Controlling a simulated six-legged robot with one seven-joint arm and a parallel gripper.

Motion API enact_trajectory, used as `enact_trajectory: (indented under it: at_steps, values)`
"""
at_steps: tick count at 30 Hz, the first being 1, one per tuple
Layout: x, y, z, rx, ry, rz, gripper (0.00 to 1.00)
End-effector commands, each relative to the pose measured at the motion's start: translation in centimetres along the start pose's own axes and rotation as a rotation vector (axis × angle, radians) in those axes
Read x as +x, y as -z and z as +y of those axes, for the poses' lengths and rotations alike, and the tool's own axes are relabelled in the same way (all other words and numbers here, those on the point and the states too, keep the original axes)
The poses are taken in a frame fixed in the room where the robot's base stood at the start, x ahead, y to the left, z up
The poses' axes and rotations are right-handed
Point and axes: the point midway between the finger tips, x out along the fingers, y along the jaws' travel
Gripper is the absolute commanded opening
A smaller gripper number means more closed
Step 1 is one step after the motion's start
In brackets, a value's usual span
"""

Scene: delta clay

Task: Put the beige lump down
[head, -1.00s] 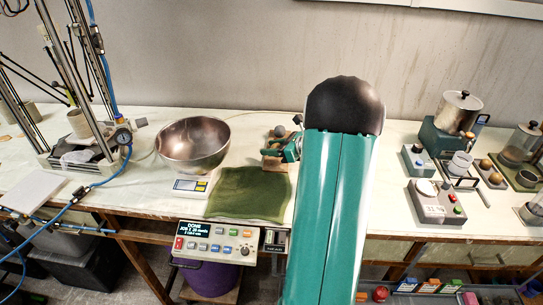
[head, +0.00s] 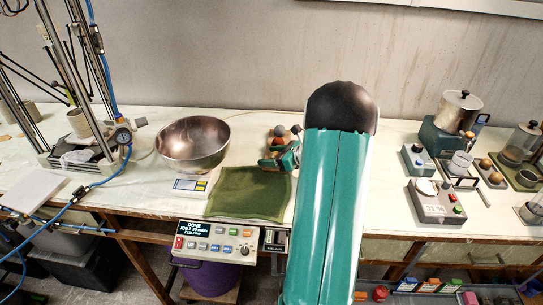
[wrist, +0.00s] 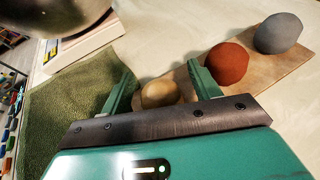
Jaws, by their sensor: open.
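The beige lump (wrist: 160,92) is a pale rounded ball. In the wrist view it lies at the near left end of a wooden board (wrist: 278,72), between the two green fingers, its lower part hidden by my gripper's dark edge. My gripper (wrist: 158,76) is open, with a finger on either side of the lump; I cannot tell whether either touches it. In the head view my gripper (head: 279,160) is low over the board, and the beige lump is hidden there.
A green mat (head: 248,193) lies in front, with a metal bowl (head: 192,143) and a scale (head: 190,187) to the left.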

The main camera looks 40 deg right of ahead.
Motion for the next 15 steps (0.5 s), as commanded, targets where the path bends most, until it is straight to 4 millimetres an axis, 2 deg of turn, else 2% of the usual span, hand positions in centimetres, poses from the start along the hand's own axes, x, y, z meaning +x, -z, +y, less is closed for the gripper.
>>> enact_trajectory:
  at_steps: [3,7,15]
  values:
    - [-0.1,-0.3,0.0,-0.001,0.000,0.000,0.62]
    - [-1.7,-0.3,-0.1,0.000,0.002,0.000,0.62]
    - [-7.5,-0.3,-0.1,-0.001,0.005,0.000,0.62]
